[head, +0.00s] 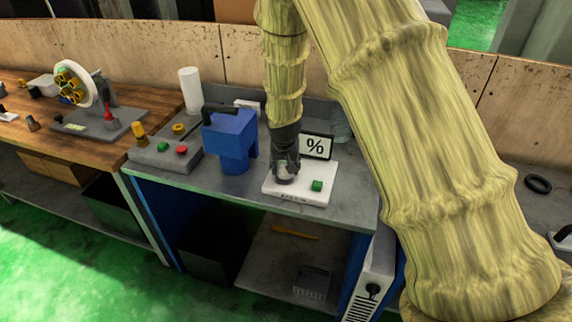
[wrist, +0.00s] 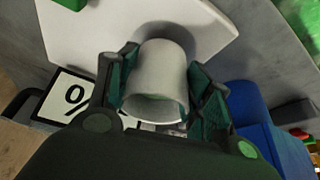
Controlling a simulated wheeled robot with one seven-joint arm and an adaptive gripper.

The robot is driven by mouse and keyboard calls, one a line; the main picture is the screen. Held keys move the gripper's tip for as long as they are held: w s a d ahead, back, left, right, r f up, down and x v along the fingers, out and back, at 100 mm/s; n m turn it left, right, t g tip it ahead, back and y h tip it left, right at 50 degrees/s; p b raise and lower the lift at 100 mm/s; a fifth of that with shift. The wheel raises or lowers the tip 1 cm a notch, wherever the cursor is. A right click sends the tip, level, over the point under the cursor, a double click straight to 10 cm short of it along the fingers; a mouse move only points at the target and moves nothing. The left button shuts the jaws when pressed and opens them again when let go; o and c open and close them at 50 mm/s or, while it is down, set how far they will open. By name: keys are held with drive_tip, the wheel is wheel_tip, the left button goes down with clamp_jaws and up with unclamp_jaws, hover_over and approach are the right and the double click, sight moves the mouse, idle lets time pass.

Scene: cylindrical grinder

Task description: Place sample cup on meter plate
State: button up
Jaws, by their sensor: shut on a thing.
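The sample cup (wrist: 158,82) is a pale grey cup between the two fingers of my gripper (wrist: 157,90) in the wrist view. The fingers are shut on its sides. In the head view my gripper (head: 286,168) is over the left part of the white meter plate (head: 303,196), and the cup is mostly hidden by it. The meter has a display with a % sign (head: 315,146) at its back and a green button (head: 317,186) on its plate. I cannot tell whether the cup touches the plate.
A blue machine (head: 231,140) stands close to the left of the meter. A grey control box (head: 165,150) with coloured buttons is further left, with a white cylinder (head: 190,90) behind. The grey bench top (head: 215,184) is clear in front of the blue machine.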

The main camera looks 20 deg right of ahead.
drive_tip(key=shift+f, duration=0.45)
drive_tip(key=shift+f, duration=0.15)
drive_tip(key=o, duration=1.1)
drive_tip(key=shift+r, duration=0.25)
drive_tip(key=shift+s+r, duration=0.1)
drive_tip(key=shift+r, duration=0.15)
drive_tip(key=b+v, duration=0.2)
drive_tip(key=v, duration=0.9)
drive_tip(key=shift+b, duration=0.3)
drive_tip(key=shift+s+a+r, duration=0.1)
drive_tip(key=shift+s, duration=0.05)
